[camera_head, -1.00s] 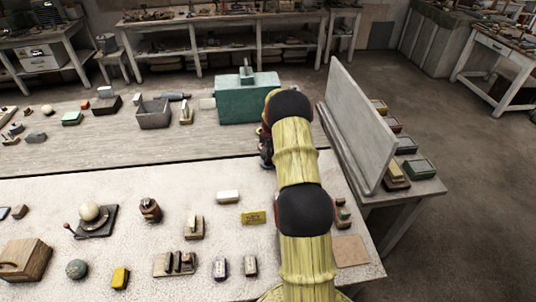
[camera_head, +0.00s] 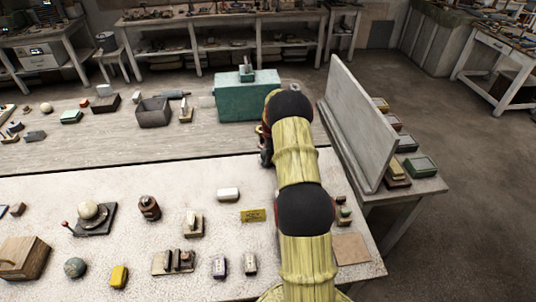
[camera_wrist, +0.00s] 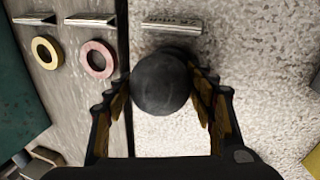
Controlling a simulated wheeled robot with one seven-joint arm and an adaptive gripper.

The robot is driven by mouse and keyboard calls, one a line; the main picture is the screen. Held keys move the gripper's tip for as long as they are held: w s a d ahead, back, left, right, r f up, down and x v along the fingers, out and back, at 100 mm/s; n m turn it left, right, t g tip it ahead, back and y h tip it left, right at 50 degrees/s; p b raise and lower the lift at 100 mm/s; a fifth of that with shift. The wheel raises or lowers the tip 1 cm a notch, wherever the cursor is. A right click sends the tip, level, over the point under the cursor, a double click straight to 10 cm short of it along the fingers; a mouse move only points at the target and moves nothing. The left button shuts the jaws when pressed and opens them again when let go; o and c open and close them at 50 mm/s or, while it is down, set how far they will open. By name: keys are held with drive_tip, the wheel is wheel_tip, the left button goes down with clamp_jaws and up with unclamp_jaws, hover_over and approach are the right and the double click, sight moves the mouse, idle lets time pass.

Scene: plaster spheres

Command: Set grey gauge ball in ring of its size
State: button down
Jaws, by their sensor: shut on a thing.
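The dark grey gauge ball (camera_wrist: 162,84) is held between the two fingers of my gripper (camera_wrist: 164,92) in the wrist view. A yellow ring (camera_wrist: 38,52) and a pink ring (camera_wrist: 113,58) lie on the surface to the left of the ball. Each has a small plate above it. In the head view my arm hides the ball and rings.
A green box (camera_head: 247,96) and an upright grey panel (camera_head: 358,122) stand near my arm. Several small blocks and a greenish sphere (camera_head: 75,267) are nearer.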

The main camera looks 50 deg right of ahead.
drive_tip(key=shift+f+b, duration=0.5)
drive_tip(key=shift+f, duration=0.15)
drive_tip(key=c, duration=1)
unclamp_jaws()
drive_tip(key=shift+o, duration=1.3)
drive_tip(key=shift+o, duration=0.5)
drive_tip(key=shift+s+f, duration=0.1)
drive_tip(key=shift+f, duration=0.05)
drive_tip(key=shift+r+p, duration=0.5)
drive_tip(key=shift+r, duration=1.6)
